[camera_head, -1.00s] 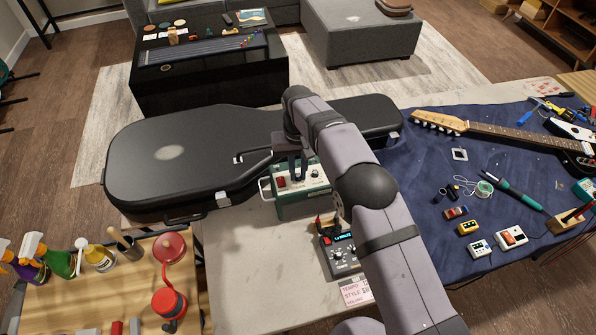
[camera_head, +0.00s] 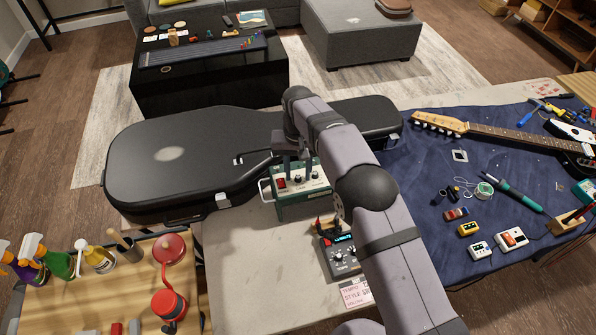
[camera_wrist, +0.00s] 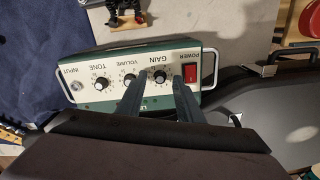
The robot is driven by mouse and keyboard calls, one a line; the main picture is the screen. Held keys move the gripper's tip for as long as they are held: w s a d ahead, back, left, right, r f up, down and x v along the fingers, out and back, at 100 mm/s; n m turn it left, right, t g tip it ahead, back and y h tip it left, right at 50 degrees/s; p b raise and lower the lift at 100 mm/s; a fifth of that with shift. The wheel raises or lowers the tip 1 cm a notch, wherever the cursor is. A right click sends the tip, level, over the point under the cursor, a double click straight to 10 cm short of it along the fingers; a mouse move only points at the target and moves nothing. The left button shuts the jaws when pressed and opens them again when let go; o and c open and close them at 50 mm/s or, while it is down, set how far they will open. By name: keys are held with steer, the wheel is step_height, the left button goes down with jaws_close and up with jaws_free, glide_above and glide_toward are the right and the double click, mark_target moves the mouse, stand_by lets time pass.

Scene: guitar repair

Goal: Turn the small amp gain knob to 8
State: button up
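The small green amp (camera_head: 303,208) stands on the bench in front of the black case. Its panel shows upside down in the wrist view, with the gain knob (camera_wrist: 160,76) between the red power switch (camera_wrist: 190,74) and the volume knob (camera_wrist: 130,80). The tone knob (camera_wrist: 101,84) is further left. My gripper (camera_wrist: 158,78) is open, its two dark fingers on either side of the gain knob in the picture, with visible gaps. In the head view my gripper (camera_head: 291,157) is above the amp's panel, apparently clear of it. The gain knob's exact setting is too small to read.
The black guitar case (camera_head: 160,155) lies directly behind the amp. A dark pedal device (camera_head: 341,258) with a small figure is in front. A guitar (camera_head: 500,135) and tools lie on the blue cloth at right. Bare bench is left of the pedal device.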

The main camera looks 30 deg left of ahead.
mark_target(301, 177)
steer(key=shift+r+b, duration=0.95)
steer(key=shift+r, duration=2.7)
steer(key=shift+w+d+r, duration=0.1)
steer(key=shift+w+d, duration=0.1)
steer(key=shift+d, duration=0.1)
steer(key=w+d+r+m, duration=0.1)
steer(key=d+r+m, duration=0.1)
steer(key=d, duration=1.1)
steer(key=w+d+r+m, duration=0.1)
steer(key=d, duration=1.2)
steer(key=s+d+f+m, duration=0.1)
steer(key=s+d+f, duration=0.1)
steer(key=s+d, duration=0.6)
steer(key=s+d+f+m, duration=0.2)
steer(key=s+d+f, duration=0.1)
steer(key=s+d, duration=0.6)
steer(key=shift+s+d, duration=0.25)
steer(key=shift+s, duration=0.8)
